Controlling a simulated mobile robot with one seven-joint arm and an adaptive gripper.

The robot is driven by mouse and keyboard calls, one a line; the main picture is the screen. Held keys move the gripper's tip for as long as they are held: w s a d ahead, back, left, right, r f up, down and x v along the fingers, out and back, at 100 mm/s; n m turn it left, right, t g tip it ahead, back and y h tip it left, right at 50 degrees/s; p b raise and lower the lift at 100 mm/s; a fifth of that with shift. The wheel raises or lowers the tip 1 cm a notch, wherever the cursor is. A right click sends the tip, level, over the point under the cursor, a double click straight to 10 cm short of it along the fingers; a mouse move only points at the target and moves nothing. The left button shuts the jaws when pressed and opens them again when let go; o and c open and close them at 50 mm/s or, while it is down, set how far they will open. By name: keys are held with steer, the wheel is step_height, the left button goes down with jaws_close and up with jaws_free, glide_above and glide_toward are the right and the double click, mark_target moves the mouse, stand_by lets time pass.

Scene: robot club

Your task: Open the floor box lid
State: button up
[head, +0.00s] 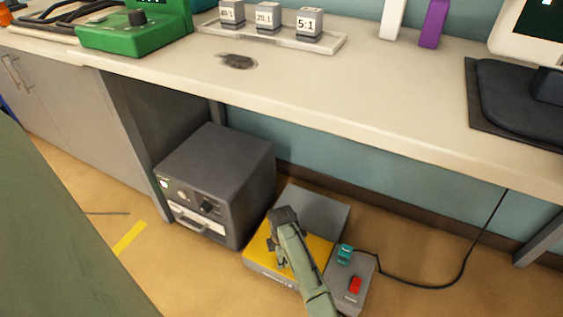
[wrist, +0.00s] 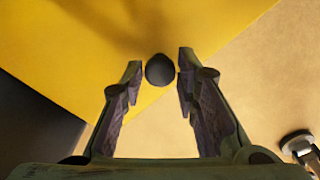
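The floor box (head: 325,210) sits on the floor under the desk, with a grey rear part and a yellow lid (head: 318,252) lying flat at the front. In the wrist view the yellow lid (wrist: 60,45) fills the upper left. A round black knob (wrist: 160,70) shows near the lid's edge, between my fingertips. My gripper (head: 280,262) is over the lid, its fingers pointing down; in the wrist view my gripper (wrist: 158,72) is open, with gaps between the fingers and the knob. My arm hides part of the lid in the head view.
A grey cabinet unit (head: 222,170) stands close left of the box. A small grey control box (head: 350,278) with a red switch and a teal plug stands at its right, its black cable (head: 430,287) running right. The desk (head: 330,90) overhangs behind and above.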

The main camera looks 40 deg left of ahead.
jaws_close()
stand_by(0.3)
steer(key=shift+w, duration=0.1)
